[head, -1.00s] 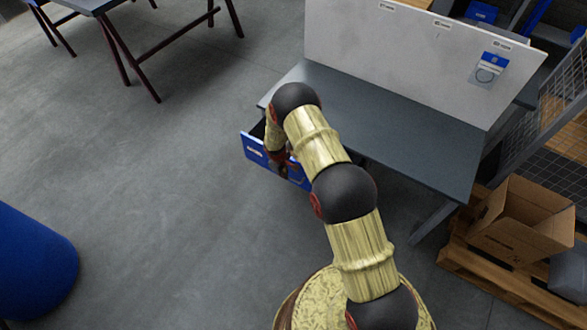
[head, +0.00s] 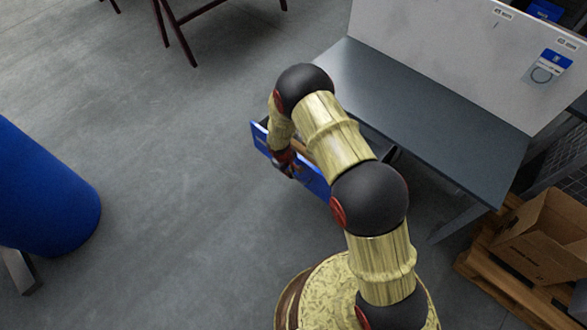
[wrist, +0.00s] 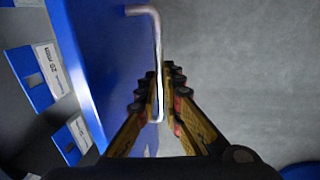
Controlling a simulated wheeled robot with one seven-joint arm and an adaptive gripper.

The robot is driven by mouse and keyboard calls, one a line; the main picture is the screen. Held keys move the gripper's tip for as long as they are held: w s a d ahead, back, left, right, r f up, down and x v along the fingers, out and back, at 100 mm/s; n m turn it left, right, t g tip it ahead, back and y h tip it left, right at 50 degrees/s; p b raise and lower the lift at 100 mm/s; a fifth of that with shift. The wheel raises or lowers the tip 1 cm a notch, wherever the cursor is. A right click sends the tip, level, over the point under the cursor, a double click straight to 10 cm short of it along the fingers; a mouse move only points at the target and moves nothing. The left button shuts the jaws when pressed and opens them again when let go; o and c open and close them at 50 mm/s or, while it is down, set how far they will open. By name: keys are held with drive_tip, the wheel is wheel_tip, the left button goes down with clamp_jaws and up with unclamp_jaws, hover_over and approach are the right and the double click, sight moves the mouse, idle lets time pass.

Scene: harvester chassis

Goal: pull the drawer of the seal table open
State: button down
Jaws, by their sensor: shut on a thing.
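The seal table (head: 440,115) is a grey bench with a pale back panel, at the upper right of the head view. Its blue-fronted drawer (head: 315,183) stands out from under the near edge, partly hidden behind my arm. In the wrist view the blue drawer front (wrist: 112,55) fills the left side, with a pale bar handle (wrist: 158,60) standing off it. My gripper (wrist: 160,105) has its fingers on either side of the handle and is shut on it. In the head view my gripper (head: 284,165) is at the drawer front.
A blue barrel (head: 45,190) stands at the left. An open cardboard box (head: 545,240) on a wooden pallet (head: 500,285) is at the lower right. Labelled blue bins (wrist: 38,90) show inside the drawer. The grey floor left of the drawer is clear.

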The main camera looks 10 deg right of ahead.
drive_tip(key=shift+s+a, duration=0.1)
idle(0.3)
drive_tip(key=c, duration=1.9)
unclamp_jaws()
drive_tip(key=r, duration=0.4)
drive_tip(key=s+a+r, duration=0.1)
drive_tip(key=r, duration=0.2)
drive_tip(key=a+r, duration=0.1)
drive_tip(key=r, duration=0.3)
drive_tip(key=shift+s+r, duration=0.2)
drive_tip(key=shift+r, duration=0.15)
